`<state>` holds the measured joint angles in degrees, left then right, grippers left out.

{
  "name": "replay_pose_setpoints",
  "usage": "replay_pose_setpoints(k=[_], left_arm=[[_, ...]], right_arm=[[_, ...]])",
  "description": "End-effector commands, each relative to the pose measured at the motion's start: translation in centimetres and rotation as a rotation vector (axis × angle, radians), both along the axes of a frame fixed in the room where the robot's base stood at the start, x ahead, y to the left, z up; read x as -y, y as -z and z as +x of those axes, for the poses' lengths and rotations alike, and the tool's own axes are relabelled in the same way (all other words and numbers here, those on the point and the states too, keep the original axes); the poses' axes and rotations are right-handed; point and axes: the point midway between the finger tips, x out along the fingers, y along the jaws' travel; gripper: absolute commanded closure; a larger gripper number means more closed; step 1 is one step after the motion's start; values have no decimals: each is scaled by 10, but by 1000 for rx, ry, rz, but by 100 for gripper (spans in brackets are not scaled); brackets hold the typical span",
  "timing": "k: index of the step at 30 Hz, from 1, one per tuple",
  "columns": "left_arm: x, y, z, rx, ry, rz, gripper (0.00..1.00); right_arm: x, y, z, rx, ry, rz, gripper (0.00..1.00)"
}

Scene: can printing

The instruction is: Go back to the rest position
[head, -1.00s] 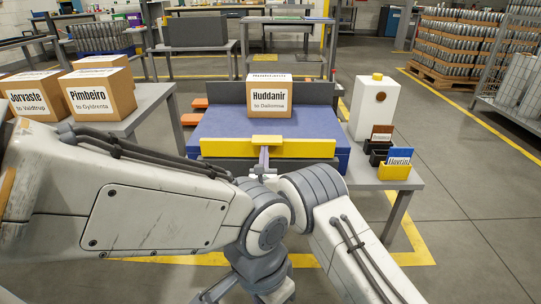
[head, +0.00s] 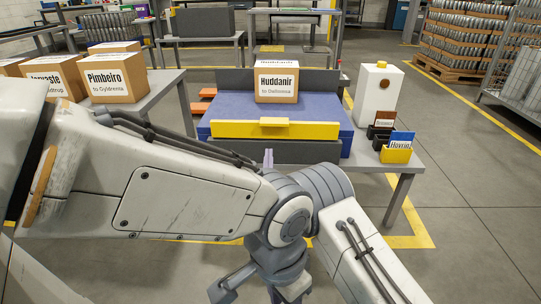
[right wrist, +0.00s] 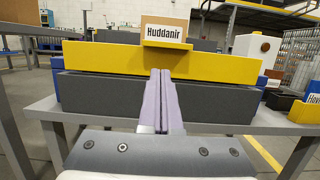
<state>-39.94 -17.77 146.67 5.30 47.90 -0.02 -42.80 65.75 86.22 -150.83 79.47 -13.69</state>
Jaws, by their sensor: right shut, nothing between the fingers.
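My right gripper (head: 268,157) shows in the middle of the head view, its narrow pale fingers pointing away from me. It is shut and empty, in front of the dark grey lower front (head: 290,151) of the blue machine (head: 228,112). The fingertips show below the machine's yellow bar (head: 235,129) and its handle (head: 274,122), apart from the handle in the picture. In the right wrist view the closed fingers (right wrist: 161,95) point at the grey front, below the yellow bar (right wrist: 100,58). My left gripper is not in view.
A "Huddanir" box (head: 276,89) stands on the machine. A white dispenser (head: 377,92) and card holders, one yellow (head: 396,155), stand to its right on the grey table (head: 408,166). Labelled boxes (head: 113,78) stand on the left table. The floor at right (head: 480,200) is clear.

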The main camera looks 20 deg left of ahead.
Motion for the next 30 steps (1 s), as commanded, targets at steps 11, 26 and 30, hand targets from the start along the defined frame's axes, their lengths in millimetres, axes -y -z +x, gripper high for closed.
replay_pose_setpoints(k=[11, 26, 30], left_arm=[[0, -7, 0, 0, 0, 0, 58], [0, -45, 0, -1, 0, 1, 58], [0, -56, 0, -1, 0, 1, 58]], right_arm=[[36, -28, 6, -55, 122, 72, 100], [260, -103, -137, -562, 978, 876, 100], [284, -101, -217, -702, 1189, 1168, 100]])
